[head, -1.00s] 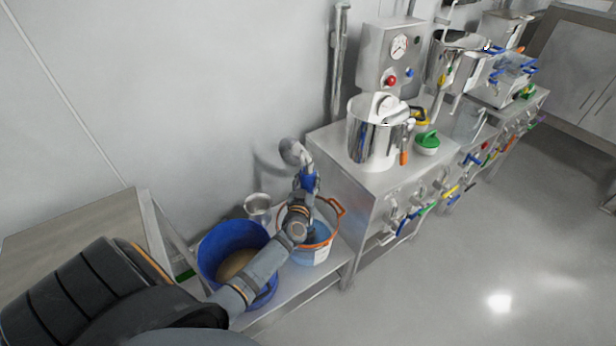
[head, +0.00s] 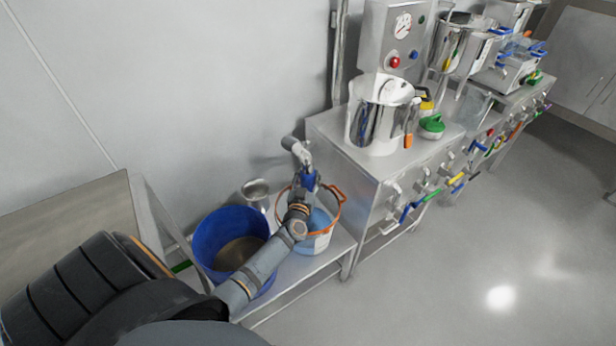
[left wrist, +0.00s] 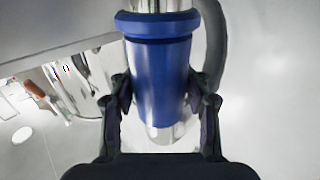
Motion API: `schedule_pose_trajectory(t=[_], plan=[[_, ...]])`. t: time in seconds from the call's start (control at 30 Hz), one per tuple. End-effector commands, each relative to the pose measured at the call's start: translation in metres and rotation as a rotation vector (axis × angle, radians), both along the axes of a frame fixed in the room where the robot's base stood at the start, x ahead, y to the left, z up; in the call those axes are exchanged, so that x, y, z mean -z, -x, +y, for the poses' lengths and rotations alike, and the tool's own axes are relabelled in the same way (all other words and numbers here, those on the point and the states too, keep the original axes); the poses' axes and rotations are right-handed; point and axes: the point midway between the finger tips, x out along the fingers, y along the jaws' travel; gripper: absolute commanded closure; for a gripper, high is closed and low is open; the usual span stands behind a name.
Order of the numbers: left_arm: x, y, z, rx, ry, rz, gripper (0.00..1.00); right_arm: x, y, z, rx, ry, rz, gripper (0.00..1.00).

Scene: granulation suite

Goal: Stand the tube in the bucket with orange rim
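The tube (head: 294,147) has a pale grey metallic end and a blue collar. My left gripper (head: 308,182) is shut on the blue collar, which fills the space between its fingers in the left wrist view (left wrist: 160,85). The tube is held up above the bucket with orange rim (head: 318,242), a translucent bluish bucket with an orange handle on the low steel shelf. My forearm hides part of this bucket. A clear lower end of the tube shows below the collar in the wrist view. My right gripper is not in view.
A dark blue bucket (head: 205,236) with brownish contents stands left of the orange-rimmed one. A small steel vessel (head: 256,190) is behind them. A steel cabinet (head: 345,170) with a shiny pot (head: 372,125) rises close on the right. The floor at right is clear.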

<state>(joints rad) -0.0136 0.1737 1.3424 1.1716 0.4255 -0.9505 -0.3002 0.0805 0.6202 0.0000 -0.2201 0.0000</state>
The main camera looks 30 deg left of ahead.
Motion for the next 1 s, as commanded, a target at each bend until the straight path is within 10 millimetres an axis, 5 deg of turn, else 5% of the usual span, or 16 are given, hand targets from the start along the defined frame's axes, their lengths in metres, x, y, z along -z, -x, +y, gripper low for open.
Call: schedule_pose_trajectory(t=[0.17,0.53,1.0], plan=[[0.000,0.000,0.000,0.000,0.000,0.000,0.28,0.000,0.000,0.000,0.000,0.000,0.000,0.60],[0.002,0.005,-0.002,0.001,0.002,0.004,0.27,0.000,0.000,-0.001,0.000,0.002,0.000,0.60],[0.002,0.096,-0.040,0.001,0.001,0.004,0.27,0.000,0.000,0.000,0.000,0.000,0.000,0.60]])
